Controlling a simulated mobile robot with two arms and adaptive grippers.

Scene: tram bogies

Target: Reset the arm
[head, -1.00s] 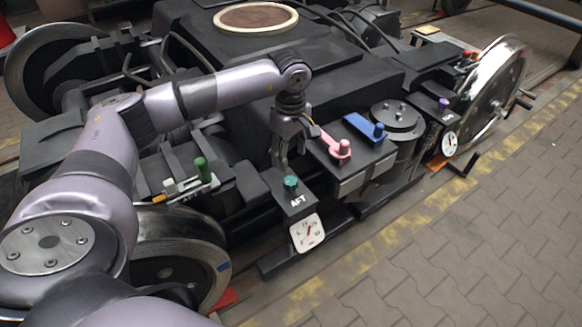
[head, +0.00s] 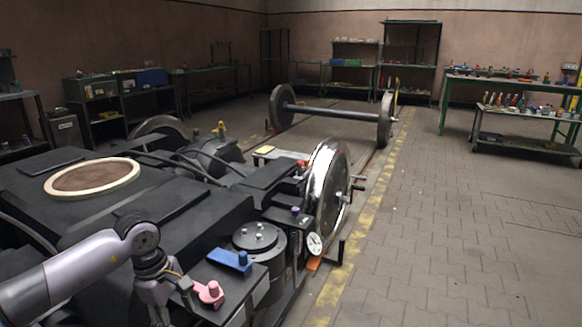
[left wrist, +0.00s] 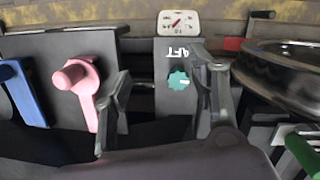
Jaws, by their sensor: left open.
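My left arm comes in at the lower left of the head view, over the black bogie (head: 190,225). Its gripper (left wrist: 163,92) shows open in the left wrist view, with a finger on each side. Nothing is held. The teal knob (left wrist: 179,80) on the AFT panel shows between the fingers, near the right finger in the picture; I cannot tell the gap in depth. The pink lever (left wrist: 77,78) lies left of the fingers, with the blue lever (left wrist: 22,92) beyond it. Both levers also show in the head view, pink (head: 209,293) and blue (head: 231,261). My right gripper is out of view.
A white dial (left wrist: 178,23) sits beside the AFT panel. A green handle (left wrist: 302,152) is at the lower right of the wrist view. A bogie wheel (head: 328,190) stands ahead, and a loose wheelset (head: 335,112) farther off. The paved floor (head: 460,240) on the right is clear.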

